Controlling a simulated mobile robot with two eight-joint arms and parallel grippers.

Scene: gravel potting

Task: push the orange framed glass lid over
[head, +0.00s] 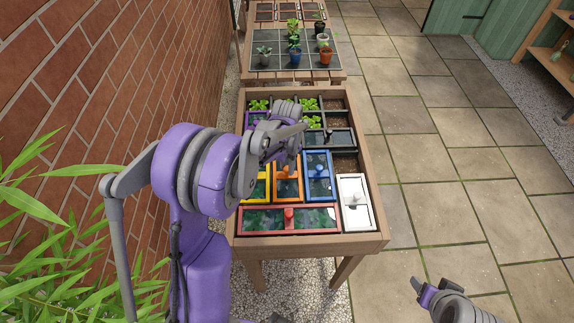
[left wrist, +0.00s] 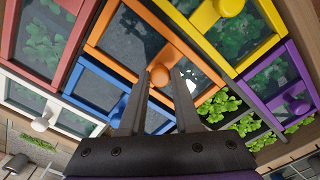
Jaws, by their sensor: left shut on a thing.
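The orange framed glass lid (head: 288,188) lies in the planter bed, between the yellow lid and the blue lid. In the left wrist view the orange lid (left wrist: 135,38) fills the middle, with its round orange knob (left wrist: 160,75) on the crossbar. My left gripper (left wrist: 159,80) has its two dark fingers on either side of this knob, shut on it. In the head view my left arm and gripper (head: 300,140) reach over the bed and hide part of the lid's far end. My right gripper (head: 429,286) is off the bed at lower right; its jaw opening is unclear.
A yellow lid (head: 262,190), blue lid (head: 320,187), red lid (head: 258,231) and white lid (head: 355,213) lie around it in the wooden bed (head: 372,190). Seedlings (head: 310,103) and open soil (head: 345,160) show farther back. A brick wall stands left; paving is clear at right.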

